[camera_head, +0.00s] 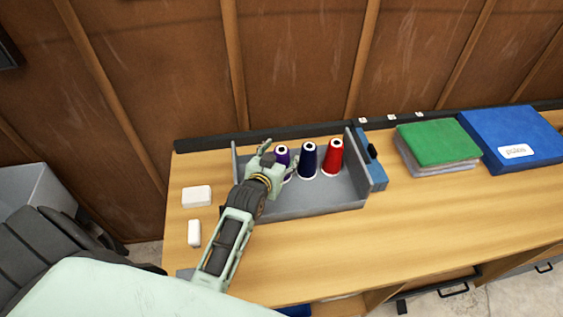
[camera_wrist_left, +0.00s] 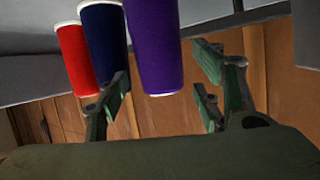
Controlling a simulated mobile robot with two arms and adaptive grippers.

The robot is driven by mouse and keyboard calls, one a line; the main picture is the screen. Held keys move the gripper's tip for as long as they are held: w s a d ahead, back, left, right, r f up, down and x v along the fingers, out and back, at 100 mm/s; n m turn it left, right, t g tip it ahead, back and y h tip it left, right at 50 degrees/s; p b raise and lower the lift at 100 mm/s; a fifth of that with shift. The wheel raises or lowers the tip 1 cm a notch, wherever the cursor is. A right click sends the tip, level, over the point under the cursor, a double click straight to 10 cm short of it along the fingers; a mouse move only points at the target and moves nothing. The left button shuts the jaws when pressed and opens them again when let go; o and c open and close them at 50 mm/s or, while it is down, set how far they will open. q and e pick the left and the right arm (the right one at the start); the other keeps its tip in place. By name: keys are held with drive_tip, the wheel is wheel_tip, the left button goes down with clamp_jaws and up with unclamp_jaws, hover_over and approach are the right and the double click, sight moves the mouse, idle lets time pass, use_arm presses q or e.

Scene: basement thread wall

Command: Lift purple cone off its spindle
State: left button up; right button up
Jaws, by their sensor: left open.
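The purple cone (camera_head: 283,154) stands in the left part of a grey tray (camera_head: 315,207), partly hidden by my left gripper (camera_head: 278,161). In the left wrist view, which is turned over, the purple cone (camera_wrist_left: 156,48) shows between the two spread fingers of my left gripper (camera_wrist_left: 160,95). The fingers are open, with a gap visible on the right side of the cone. I cannot tell whether the left finger touches it. The spindle is hidden. My right gripper is in neither view.
A dark blue cone (camera_head: 308,160) and a red cone (camera_head: 332,156) stand right of the purple one. The tray has raised side walls. White blocks (camera_head: 196,196) lie left of it. Green cloth (camera_head: 438,143) and a blue box (camera_head: 512,138) lie right; the front tabletop is clear.

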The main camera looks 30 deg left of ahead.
use_arm(q)
drive_tip(key=shift+x, duration=0.95)
drive_tip(key=shift+w+a+f, duration=0.1)
drive_tip(key=shift+w, duration=0.05)
drive_tip(key=c, duration=1.2)
clamp_jaws()
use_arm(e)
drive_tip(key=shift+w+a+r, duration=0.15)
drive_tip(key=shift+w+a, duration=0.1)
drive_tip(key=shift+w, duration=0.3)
